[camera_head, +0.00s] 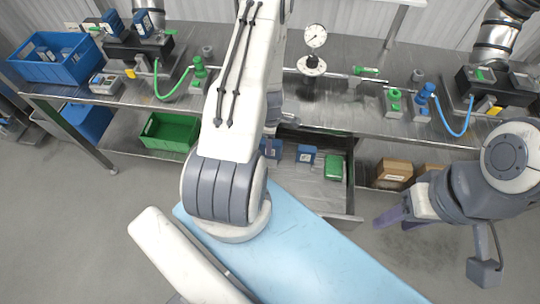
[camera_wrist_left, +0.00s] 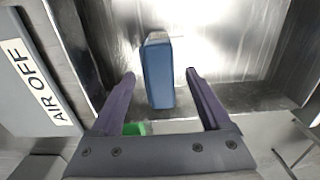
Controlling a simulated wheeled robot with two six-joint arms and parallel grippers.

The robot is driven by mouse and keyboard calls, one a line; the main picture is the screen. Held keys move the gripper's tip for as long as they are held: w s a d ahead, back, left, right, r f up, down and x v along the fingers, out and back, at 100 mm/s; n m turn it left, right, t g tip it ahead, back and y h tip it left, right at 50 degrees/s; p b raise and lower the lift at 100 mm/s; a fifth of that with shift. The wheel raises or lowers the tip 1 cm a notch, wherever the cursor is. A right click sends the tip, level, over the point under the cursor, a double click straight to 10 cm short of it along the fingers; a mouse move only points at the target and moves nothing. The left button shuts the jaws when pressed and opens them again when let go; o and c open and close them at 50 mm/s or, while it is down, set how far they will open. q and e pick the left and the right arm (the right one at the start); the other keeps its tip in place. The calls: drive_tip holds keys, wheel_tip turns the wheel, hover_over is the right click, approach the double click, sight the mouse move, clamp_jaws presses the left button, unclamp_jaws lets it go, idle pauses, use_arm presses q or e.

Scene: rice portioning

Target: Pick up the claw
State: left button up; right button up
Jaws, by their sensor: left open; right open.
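Nothing that I can clearly identify as a claw shows in either view. My left gripper (camera_wrist_left: 160,73) is open over the open metal drawer (camera_head: 309,187), its two purple fingers on either side of a blue block (camera_wrist_left: 158,78), with no visible grip on it. A bit of green (camera_wrist_left: 134,128) shows below the block, near the left finger. In the head view my left arm hides its own gripper. The drawer there holds a blue block (camera_head: 306,154), another blue piece (camera_head: 272,149) and a green block (camera_head: 333,167). My right gripper (camera_head: 395,222) is open and empty, right of the drawer.
The metal workbench (camera_head: 330,115) carries a gauge (camera_head: 315,38), green and blue fittings and hoses. A blue crate (camera_head: 55,62) stands at the left end. A green crate (camera_head: 168,131) and a cardboard box (camera_head: 394,173) are below. A panel marked AIR OFF (camera_wrist_left: 20,95) is close left.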

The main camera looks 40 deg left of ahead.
use_arm(q)
drive_tip(key=shift+f+b, duration=1.95)
drive_tip(key=shift+f, duration=0.4)
drive_tip(key=shift+f, duration=0.25)
drive_tip(key=shift+c, duration=0.3)
clamp_jaws()
